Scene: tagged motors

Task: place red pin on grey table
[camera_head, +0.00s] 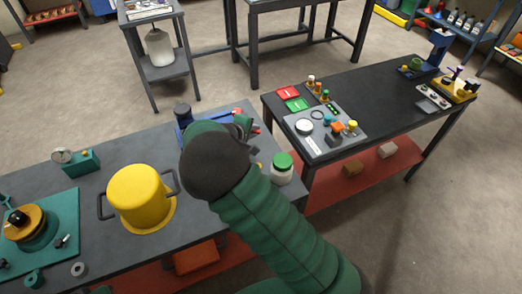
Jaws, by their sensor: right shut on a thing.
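My right arm reaches in from the bottom right, and its dark round wrist hides much of what lies behind it. My right gripper (243,125) is at the far right part of the grey table (128,152), mostly hidden behind my wrist. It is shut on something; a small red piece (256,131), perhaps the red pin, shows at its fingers. I cannot tell whether this piece touches the table. My left gripper is not in view.
A yellow pot (138,195) with dark handles stands on the grey table, left of my arm. A green-lidded jar (282,168) stands right of my wrist. A blue device (184,116) is behind it. A dark table (385,90) with parts stands at right.

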